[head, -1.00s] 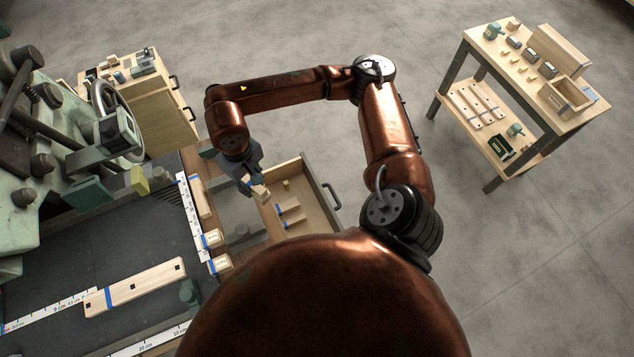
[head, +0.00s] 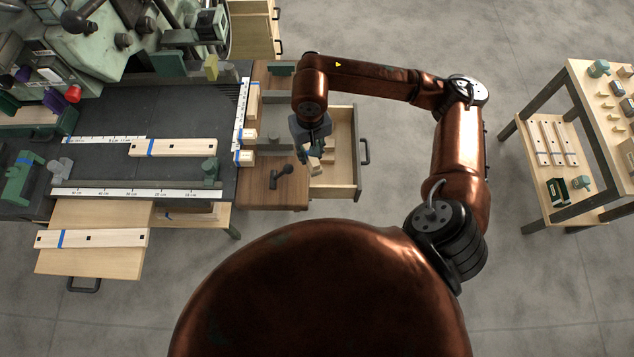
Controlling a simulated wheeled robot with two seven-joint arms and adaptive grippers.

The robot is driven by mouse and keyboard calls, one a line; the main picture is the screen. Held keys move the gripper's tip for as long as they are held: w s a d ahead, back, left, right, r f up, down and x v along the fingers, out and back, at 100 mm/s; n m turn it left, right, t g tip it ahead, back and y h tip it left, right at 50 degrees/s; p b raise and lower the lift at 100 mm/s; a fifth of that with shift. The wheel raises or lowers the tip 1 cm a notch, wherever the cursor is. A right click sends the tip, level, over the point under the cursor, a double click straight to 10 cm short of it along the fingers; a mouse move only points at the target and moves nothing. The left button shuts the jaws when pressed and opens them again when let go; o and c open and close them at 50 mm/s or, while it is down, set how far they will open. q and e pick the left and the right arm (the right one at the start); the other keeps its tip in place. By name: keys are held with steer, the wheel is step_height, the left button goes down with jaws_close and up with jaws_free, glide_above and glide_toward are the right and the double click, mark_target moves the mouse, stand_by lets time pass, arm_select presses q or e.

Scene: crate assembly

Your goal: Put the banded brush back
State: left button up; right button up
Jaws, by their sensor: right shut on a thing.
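My right gripper (head: 314,157) points down over the open wooden drawer (head: 345,190), near its left side. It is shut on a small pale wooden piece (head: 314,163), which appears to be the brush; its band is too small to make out. I cannot tell whether the held piece touches the drawer floor. My left gripper is out of view.
A dark tool (head: 281,176) lies on the wooden top left of the drawer. The dark bench (head: 110,110) holds a blue-banded wooden bar (head: 172,147) and rulers. A shelf table (head: 590,190) stands at the right. Open floor lies between drawer and table.

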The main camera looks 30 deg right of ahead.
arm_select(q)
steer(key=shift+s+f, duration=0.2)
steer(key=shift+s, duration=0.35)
arm_select(e)
steer(key=d+f+m, duration=0.2)
steer(key=f, duration=0.5)
steer(key=d+f+m, duration=0.2)
steer(key=d+f, duration=0.1)
steer(key=f, duration=0.5)
steer(key=shift+w+m, duration=0.3)
arm_select(q)
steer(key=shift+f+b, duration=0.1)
steer(key=shift+b, duration=0.25)
arm_select(e)
steer(key=shift+f, duration=0.1)
steer(key=shift+d+f+b, duration=0.1)
steer(key=shift+f+b, duration=0.45)
steer(key=shift+b, duration=0.05)
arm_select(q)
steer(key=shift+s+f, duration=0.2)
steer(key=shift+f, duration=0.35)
arm_select(e)
steer(key=o, duration=0.8)
steer(key=shift+o, duration=0.2)
steer(key=shift+r, duration=0.1)
